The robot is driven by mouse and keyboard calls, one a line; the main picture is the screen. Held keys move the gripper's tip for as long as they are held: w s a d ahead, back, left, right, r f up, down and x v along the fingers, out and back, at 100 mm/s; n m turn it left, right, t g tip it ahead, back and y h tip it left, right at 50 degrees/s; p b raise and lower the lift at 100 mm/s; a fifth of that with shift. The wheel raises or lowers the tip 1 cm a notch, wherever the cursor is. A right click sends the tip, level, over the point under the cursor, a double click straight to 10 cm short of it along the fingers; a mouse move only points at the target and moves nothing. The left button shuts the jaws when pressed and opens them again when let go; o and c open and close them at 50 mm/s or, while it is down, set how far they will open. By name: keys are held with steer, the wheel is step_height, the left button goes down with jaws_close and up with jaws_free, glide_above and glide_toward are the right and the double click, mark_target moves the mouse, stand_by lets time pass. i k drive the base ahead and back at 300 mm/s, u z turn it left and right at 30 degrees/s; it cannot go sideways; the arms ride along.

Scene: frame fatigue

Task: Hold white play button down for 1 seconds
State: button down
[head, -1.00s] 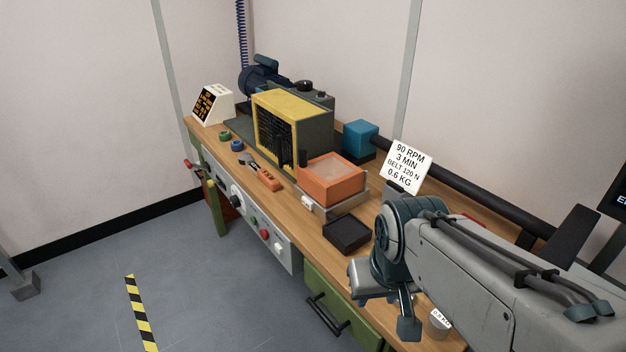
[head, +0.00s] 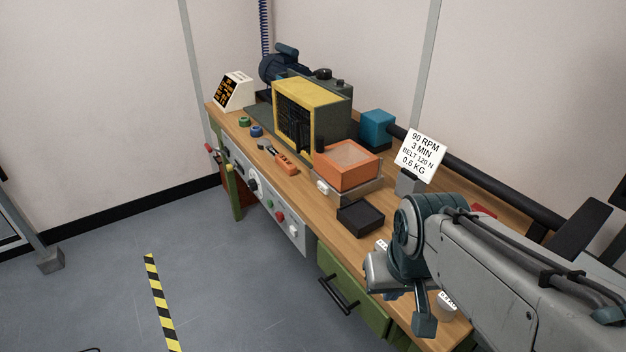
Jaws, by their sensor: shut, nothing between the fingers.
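A small white button (head: 293,230) sits at the right end of the grey control panel (head: 300,243) on the bench front, beside a red button (head: 280,216). Its symbol is too small to read. A second white, button-like piece (head: 322,186) sits on the bench top by the orange box. My gripper (head: 424,316) hangs at the end of my arm over the bench's front right, above the green drawers. It looks shut and empty, though its fingertips are hard to tell apart. It is well to the right of both white pieces, touching neither.
The bench (head: 332,217) carries a yellow-framed machine (head: 312,96), an orange box (head: 348,178), a black tray (head: 360,219) and a sign (head: 420,153). A black drawer handle (head: 338,294) juts out in front. Floor before the panel is clear.

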mark_target(322, 186)
steer(key=k, duration=1.05)
steer(key=u, duration=0.5)
steer(key=i, duration=0.6)
steer(key=u, duration=0.95)
steer(key=i, duration=0.9)
steer(key=z, duration=0.55)
steer(key=i, duration=0.75)
steer(key=z, duration=0.65)
